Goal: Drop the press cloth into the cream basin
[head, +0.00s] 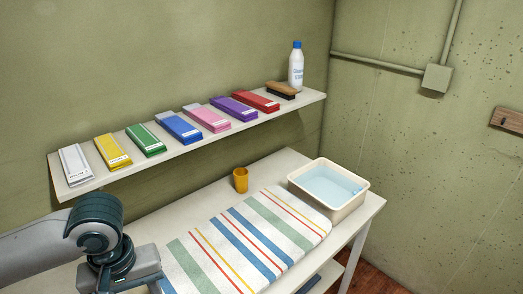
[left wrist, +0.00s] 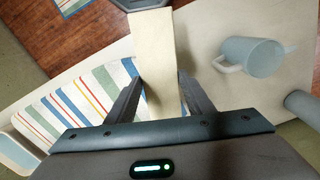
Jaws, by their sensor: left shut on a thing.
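In the left wrist view, my left gripper (left wrist: 160,98) is shut on a long, pale cream strip of cloth, which I take as the press cloth (left wrist: 153,50). It hangs between the fingers over the table. In the head view only my left wrist and arm show at the lower left; the fingers and the cloth are out of that frame. The cream basin (head: 353,205), holding pale blue water, stands at the right end of the table. Its corner seems to show in the left wrist view (left wrist: 12,150). My right gripper is in neither view.
A striped pad (head: 250,243) covers much of the table (head: 172,221), left of the basin. A blue-grey jug (left wrist: 252,57) stands on the table. A wall shelf (head: 75,188) holds several coloured packets, a brush (head: 281,90) and a bottle (head: 296,66).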

